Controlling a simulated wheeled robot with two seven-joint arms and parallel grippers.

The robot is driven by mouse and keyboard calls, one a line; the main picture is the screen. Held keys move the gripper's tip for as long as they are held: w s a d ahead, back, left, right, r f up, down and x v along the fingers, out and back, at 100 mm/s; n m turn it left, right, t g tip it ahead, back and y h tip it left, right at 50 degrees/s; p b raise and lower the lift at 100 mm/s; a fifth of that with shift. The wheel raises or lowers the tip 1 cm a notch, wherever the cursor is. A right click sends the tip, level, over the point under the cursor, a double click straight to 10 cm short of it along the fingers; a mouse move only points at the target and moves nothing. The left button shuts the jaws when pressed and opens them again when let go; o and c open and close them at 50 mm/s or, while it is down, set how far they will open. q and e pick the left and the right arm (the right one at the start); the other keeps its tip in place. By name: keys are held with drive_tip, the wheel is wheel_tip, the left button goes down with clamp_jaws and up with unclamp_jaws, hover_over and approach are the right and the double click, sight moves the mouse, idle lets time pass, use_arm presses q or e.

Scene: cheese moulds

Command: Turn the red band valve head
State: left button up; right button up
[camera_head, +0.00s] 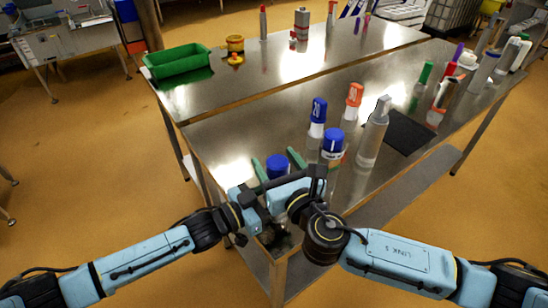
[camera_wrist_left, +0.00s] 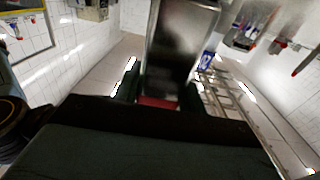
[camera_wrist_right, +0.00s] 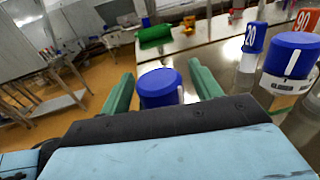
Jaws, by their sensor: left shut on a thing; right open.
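My left gripper (camera_wrist_left: 160,90) has its dark fingers shut on a small red part, which I take to be the red band (camera_wrist_left: 158,102). A grey metal surface shows behind it, and the rest of the valve head is hidden. In the head view the left fingertips are hidden near the table's front corner. My right gripper (camera_head: 277,164) is open, its green fingers on either side of a blue cap (camera_head: 277,169). The right wrist view shows the blue cap (camera_wrist_right: 160,88) between the spread fingers, apart from both.
Close by stand a blue-capped bottle (camera_head: 333,143), a "20" bottle (camera_head: 318,112), an orange-capped bottle (camera_head: 354,98) and a clear bottle (camera_head: 372,140). A dark mat (camera_head: 408,132) lies right of them. A green bin (camera_head: 178,62) sits at far left. The table's left middle is clear.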

drive_tip(key=shift+w+a, duration=0.3)
drive_tip(key=shift+w, duration=0.35)
drive_tip(key=c, duration=1)
drive_tip(key=shift+o, duration=0.2)
drive_tip(key=shift+m+h, duration=0.4)
drive_tip(key=shift+h, duration=0.2)
drive_tip(key=m+t+h, duration=0.1)
drive_tip(key=m+h, duration=0.1)
drive_tip(key=h, duration=0.1)
drive_tip(key=shift+d, duration=0.15)
drive_tip(key=m+h, duration=0.1)
drive_tip(key=h, duration=0.1)
drive_tip(key=m+h, duration=0.2)
drive_tip(key=h, duration=0.1)
drive_tip(key=shift+d+m+h, duration=0.25)
drive_tip(key=shift+m+h, duration=0.05)
drive_tip(key=m+h, duration=0.1)
drive_tip(key=h, duration=0.1)
drive_tip(key=m+g+h, duration=0.1)
drive_tip(key=m+h, duration=0.1)
drive_tip(key=h, duration=0.1)
drive_tip(key=d+m+g+h, duration=0.1)
drive_tip(key=m+h, duration=0.1)
drive_tip(key=shift+h, duration=0.4)
drive_tip(key=shift+d+m+g+h, duration=0.1)
drive_tip(key=shift+m+g+h, duration=0.2)
drive_tip(key=shift+m+g, duration=0.1)
